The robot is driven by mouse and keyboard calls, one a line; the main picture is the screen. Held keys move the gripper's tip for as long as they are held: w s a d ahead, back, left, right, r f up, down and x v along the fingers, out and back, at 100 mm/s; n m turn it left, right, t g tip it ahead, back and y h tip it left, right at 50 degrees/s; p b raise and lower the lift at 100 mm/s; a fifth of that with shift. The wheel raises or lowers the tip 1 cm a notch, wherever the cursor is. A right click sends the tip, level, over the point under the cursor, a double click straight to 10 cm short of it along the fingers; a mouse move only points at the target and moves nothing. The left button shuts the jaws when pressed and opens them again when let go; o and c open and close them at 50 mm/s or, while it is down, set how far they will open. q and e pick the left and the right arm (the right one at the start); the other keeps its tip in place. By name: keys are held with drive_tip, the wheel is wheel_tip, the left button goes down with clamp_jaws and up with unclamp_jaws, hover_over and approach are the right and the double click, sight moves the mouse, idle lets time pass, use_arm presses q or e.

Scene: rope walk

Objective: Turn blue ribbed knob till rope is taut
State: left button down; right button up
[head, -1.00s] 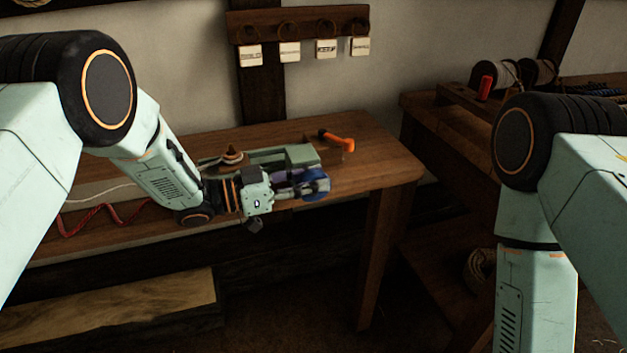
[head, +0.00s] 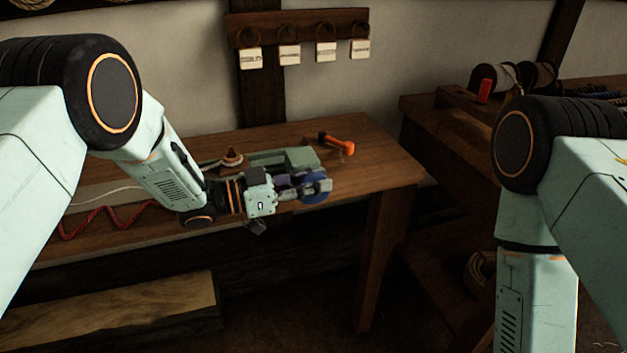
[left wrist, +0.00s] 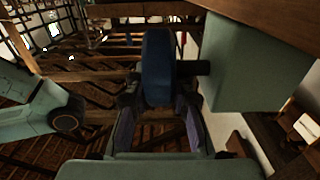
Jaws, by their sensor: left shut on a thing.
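The blue ribbed knob (head: 316,187) sits on the front side of a green metal block (head: 301,158) on the wooden bench. In the left wrist view the knob (left wrist: 158,68) stands between my left gripper's two fingers, with a dark shaft (left wrist: 194,68) running to the green block (left wrist: 250,75). My left gripper (head: 312,186) is shut on the knob. A red rope (head: 100,216) lies in a wavy line on the bench at the left, and its far end is hidden by my arm. My right arm comes in at the right; its gripper is out of the picture.
An orange-handled tool (head: 337,143) lies on the bench (head: 385,168) behind the block. A wooden top-like piece (head: 232,158) is behind my left wrist. Tags hang from a wall rack (head: 300,25). A second bench with spools (head: 500,77) stands at the right.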

use_arm(q)
drive_tip(key=shift+r+y+p, duration=0.15)
drive_tip(key=shift+y+p, duration=0.15)
drive_tip(key=shift+p, duration=0.25)
drive_tip(key=y+p, duration=0.1)
drive_tip(key=p, duration=0.1)
drive_tip(key=g+y+p, duration=0.1)
drive_tip(key=p, duration=0.2)
drive_tip(key=y+p, duration=0.2)
drive_tip(key=shift+w+d+g, duration=0.1)
drive_tip(key=shift+d+g, duration=0.2)
drive_tip(key=shift+d, duration=0.1)
drive_tip(key=shift+f+g+y+p, duration=0.3)
drive_tip(key=shift+y+p, duration=0.8)
drive_tip(key=shift+p, duration=0.65)
drive_tip(key=c, duration=1.4)
unclamp_jaws()
drive_tip(key=shift+c, duration=0.2)
